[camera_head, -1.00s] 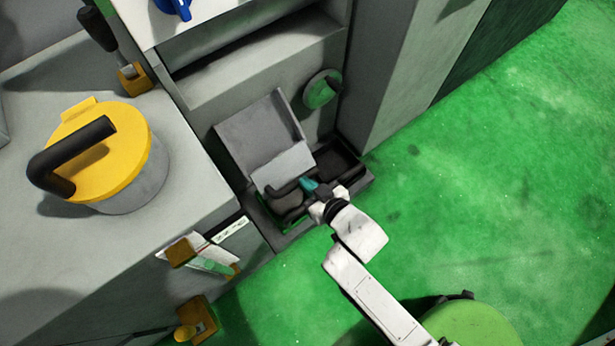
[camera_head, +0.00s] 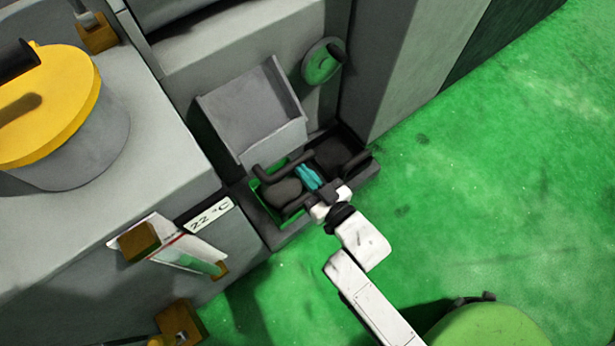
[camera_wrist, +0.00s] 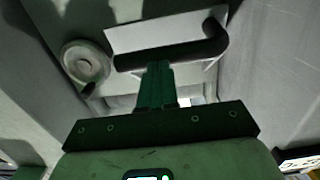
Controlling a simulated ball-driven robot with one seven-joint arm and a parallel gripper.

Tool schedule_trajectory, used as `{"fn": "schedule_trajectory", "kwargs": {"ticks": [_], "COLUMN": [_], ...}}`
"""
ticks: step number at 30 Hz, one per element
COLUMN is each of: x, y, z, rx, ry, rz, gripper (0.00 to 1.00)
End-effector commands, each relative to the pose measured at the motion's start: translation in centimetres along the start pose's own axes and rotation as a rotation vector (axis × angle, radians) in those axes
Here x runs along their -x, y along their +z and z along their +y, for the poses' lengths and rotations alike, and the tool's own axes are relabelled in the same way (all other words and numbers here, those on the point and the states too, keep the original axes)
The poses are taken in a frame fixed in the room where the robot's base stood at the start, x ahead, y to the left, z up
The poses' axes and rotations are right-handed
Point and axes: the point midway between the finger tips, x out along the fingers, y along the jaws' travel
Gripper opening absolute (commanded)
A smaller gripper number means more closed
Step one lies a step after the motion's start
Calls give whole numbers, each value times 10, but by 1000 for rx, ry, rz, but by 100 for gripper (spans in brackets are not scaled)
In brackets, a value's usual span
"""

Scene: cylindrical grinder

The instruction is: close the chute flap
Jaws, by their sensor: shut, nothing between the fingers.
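The chute (camera_head: 250,105) is a grey, open-topped trough with side walls, on the machine's front in the head view. At its lower end is a light grey flap (camera_head: 274,143) with a black bar handle (camera_head: 282,167). In the wrist view the flap (camera_wrist: 140,35) is a pale panel behind the curved black handle (camera_wrist: 185,50). My gripper (camera_head: 306,175) is shut and empty, its teal fingers close by the handle's right part. In the wrist view the fingertips (camera_wrist: 157,66) meet the handle's lower edge; whether they touch cannot be told.
Dark bins with grey contents (camera_head: 285,193) and black contents (camera_head: 335,155) sit below the chute. A round handwheel (camera_head: 322,65) is on the wall. Green floor is free at right.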

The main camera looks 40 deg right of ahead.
Motion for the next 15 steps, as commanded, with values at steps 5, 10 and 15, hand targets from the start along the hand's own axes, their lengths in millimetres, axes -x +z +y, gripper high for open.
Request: {"fn": "schedule_trajectory", "kwargs": {"ticks": [5,10,15], "x": [-6,-9,-11], "y": [11,17,20], "z": [0,0,0], "rx": [1,0,0], "ry": [0,0,0], "rz": [3,0,-1], "gripper": [0,0,0]}}
